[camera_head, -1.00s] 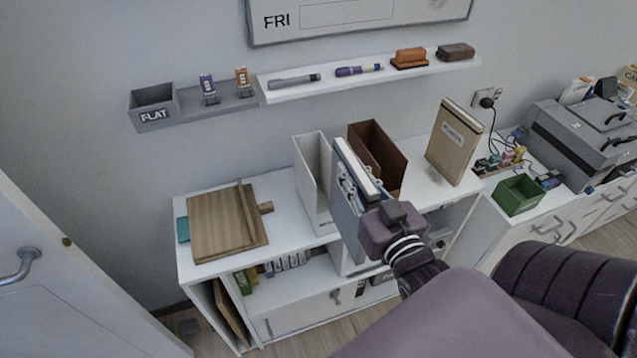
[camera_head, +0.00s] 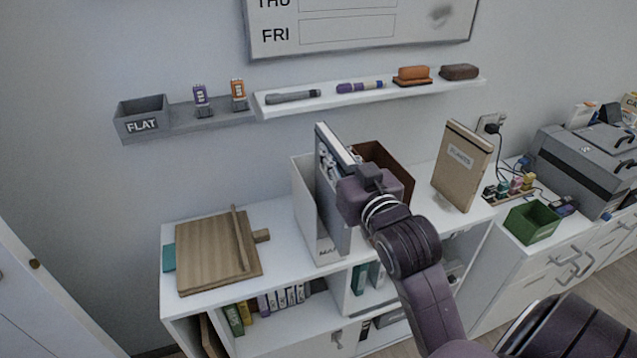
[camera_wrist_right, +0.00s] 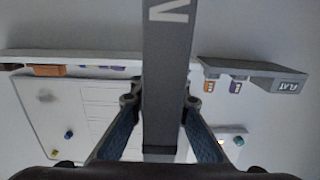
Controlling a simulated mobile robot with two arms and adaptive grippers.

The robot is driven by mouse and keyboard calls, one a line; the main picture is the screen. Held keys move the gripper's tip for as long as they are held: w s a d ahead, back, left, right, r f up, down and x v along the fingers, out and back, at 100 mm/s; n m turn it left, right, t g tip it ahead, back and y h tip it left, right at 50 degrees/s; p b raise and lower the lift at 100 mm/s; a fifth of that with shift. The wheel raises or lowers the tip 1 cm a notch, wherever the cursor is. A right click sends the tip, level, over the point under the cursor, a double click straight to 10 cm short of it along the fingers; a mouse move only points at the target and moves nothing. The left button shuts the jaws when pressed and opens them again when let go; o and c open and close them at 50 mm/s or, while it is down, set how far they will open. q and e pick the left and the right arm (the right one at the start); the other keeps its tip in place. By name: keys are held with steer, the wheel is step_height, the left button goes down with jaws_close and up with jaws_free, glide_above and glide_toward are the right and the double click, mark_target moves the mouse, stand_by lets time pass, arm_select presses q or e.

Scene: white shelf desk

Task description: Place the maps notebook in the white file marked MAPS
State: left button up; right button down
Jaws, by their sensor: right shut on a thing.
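The maps notebook (camera_head: 331,190) is a grey-blue upright book with white page edges, at the right side of the white file. My right gripper (camera_head: 366,190) is shut on it; the head view hides the fingertips behind the wrist. In the right wrist view the notebook's grey spine (camera_wrist_right: 168,60) with a pale letter stands between the fingers of the gripper (camera_wrist_right: 163,105). The white file (camera_head: 305,215) stands upright on the desk, its label partly hidden, with "MA" showing. The notebook overlaps the file; I cannot tell how far its lower end is inside. My left gripper is not in view.
A brown file (camera_head: 393,165) stands close behind my right gripper. A tan labelled book (camera_head: 462,168) stands farther right. A wooden board (camera_head: 210,255) lies at the left of the desk top. A wall shelf (camera_head: 350,97) with pens runs above.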

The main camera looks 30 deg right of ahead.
steer(key=p, duration=0.2)
glide_above(318, 175)
steer(key=d, duration=0.1)
steer(key=shift+r, duration=0.25)
steer(key=f, duration=0.3)
steer(key=w+f, duration=0.1)
steer(key=f, duration=0.3)
steer(key=w+f+p, duration=0.1)
steer(key=f, duration=0.3)
steer(key=shift+w+d+f, duration=0.15)
steer(key=shift+d+f, duration=0.05)
steer(key=shift+d, duration=0.1)
steer(key=shift+f, duration=0.15)
steer(key=shift+f, duration=0.15)
steer(key=c, duration=2.1)
jaws_free()
steer(key=shift+f, duration=0.1)
steer(key=shift+o, duration=1.3)
